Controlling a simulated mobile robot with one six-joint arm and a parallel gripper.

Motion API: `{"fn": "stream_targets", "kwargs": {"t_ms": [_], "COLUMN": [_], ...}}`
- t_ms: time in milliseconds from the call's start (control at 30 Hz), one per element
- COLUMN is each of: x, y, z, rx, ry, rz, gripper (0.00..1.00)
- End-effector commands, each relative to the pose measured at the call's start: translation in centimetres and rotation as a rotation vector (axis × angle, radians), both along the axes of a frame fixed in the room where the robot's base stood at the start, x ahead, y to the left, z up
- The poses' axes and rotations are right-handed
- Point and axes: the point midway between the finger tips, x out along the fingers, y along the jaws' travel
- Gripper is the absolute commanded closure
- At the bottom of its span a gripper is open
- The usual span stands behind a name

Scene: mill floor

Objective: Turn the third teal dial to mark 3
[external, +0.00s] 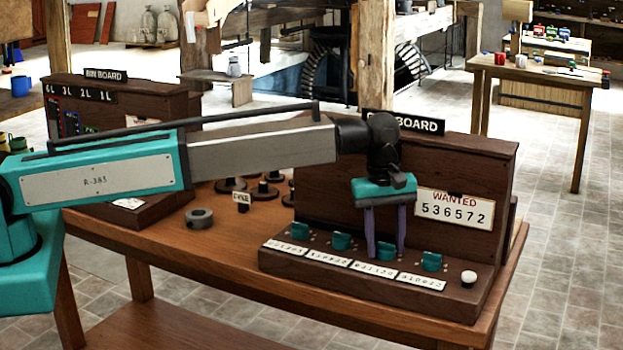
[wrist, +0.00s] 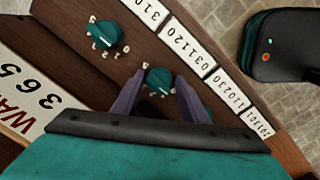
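A row of teal dials stands on the sloped front of a dark wooden board (external: 375,285). The third teal dial (external: 387,253) is the second from the right end; in the wrist view it (wrist: 158,79) lies between my fingertips. Small pale marks ring it; its setting is too small to read. My gripper (external: 386,250) is over it with the fingers pointing down, one on each side; in the wrist view my gripper (wrist: 160,80) is open around the dial. I cannot tell whether the fingers touch it. The fourth dial (external: 431,261) is to the right, the second (external: 341,241) to the left.
White number plates (external: 372,269) run in front of the dials. A white button (external: 468,278) is at the board's right end. A "WANTED 536572" sign (external: 454,208) stands on the panel behind. A grey ring (external: 199,218) and dark knobbed pieces (external: 264,189) lie left on the table.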

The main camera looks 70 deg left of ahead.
Motion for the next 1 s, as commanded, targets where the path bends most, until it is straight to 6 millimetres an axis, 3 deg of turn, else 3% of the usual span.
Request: {"fn": "stream_targets", "kwargs": {"t_ms": [300,467,1000], "x": [0.00,-0.03,-0.09], "y": [0.00,0.02,0.10], "z": [-0.12,-0.12,-0.21], "rx": [0.000,0.000,0.001], "ry": [0.000,0.001,0.003], "rz": [0.000,0.000,-0.097], "gripper": [0.62,0.89,0.90]}}
